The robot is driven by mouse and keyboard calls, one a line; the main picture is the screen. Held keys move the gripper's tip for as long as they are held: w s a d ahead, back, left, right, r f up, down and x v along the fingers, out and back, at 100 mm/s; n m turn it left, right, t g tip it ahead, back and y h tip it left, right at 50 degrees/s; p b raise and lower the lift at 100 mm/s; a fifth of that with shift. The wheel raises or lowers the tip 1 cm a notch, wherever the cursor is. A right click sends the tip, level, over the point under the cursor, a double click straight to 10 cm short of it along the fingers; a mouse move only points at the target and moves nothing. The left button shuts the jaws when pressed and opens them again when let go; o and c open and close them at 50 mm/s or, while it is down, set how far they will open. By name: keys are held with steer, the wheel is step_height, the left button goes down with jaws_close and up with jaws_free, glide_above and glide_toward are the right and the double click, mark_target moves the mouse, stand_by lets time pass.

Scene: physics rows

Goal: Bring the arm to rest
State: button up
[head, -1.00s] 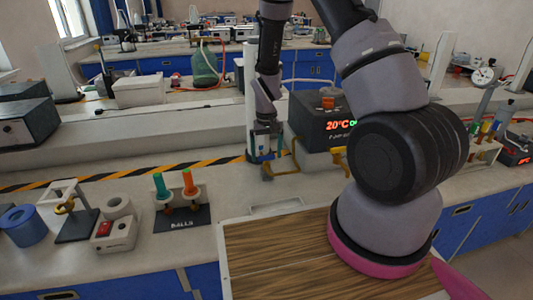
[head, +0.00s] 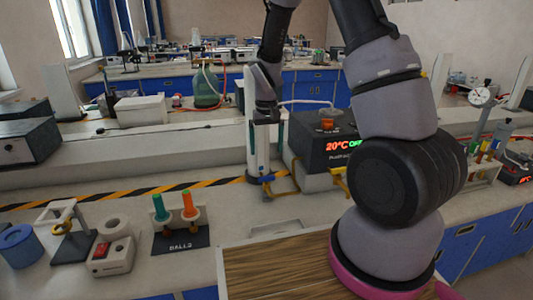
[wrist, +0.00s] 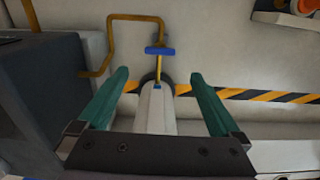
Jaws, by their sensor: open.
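My arm rises from its pink-ringed base and folds over, its forearm hanging down at the middle of the head view. My gripper (wrist: 160,76) is open, with two teal fingers spread apart and nothing between them touching either one. It also shows small in the head view (head: 266,125), pointing down by a white column (head: 254,150). In the wrist view the white column (wrist: 157,108) and a blue-handled tap (wrist: 160,51) on a yellow pipe lie in the gap beyond the fingers. In the head view the fingers are partly hard to make out.
A dark box with a red and green display (head: 335,147) stands just right of the gripper.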

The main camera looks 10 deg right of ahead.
steer(key=s+d+r+m+t+y, duration=0.15)
steer(key=s+r, duration=0.25)
steer(key=r, duration=0.6)
steer(key=s+d+r+m+t, duration=0.1)
steer(key=s+d+r+t, duration=0.15)
steer(key=r, duration=0.75)
steer(key=s+d+r+t, duration=0.1)
steer(key=s+r, duration=0.4)
steer(key=s, duration=0.2)
steer(key=s+r+m+t, duration=0.1)
steer(key=s+r+t, duration=0.1)
steer(key=s+r, duration=0.3)
steer(key=s, duration=0.3)
steer(key=shift+d+r, duration=0.35)
steer(key=shift+r, duration=0.05)
steer(key=shift+s+m+y, duration=0.1)
steer(key=shift+m+y, duration=0.15)
